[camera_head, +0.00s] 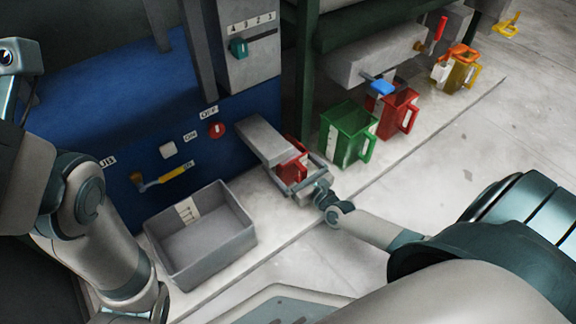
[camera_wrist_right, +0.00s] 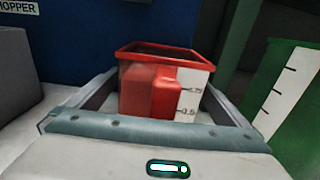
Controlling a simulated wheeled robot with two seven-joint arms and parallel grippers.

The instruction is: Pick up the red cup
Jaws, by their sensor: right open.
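A red cup (camera_head: 288,158) stands on the light ledge below a grey block in the head view. In the right wrist view the red cup (camera_wrist_right: 146,92) is upright, with its handle towards me and a white marked strip on its right. My right gripper (camera_head: 297,175) is open, with its two fingers on either side of the cup. In the right wrist view the left finger (camera_wrist_right: 95,97) and right finger (camera_wrist_right: 226,105) flank it, with some gap visible. The cup's lower part is hidden by the gripper. My left arm shows at the left, but its gripper is out of view.
A green container (camera_head: 347,134) stands just right of the cup. A second red container (camera_head: 398,110) and a yellow one (camera_head: 458,72) stand farther back right. A grey bin (camera_head: 200,238) is to the left. The grey block (camera_head: 262,140) overhangs beside the cup. The floor at right is clear.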

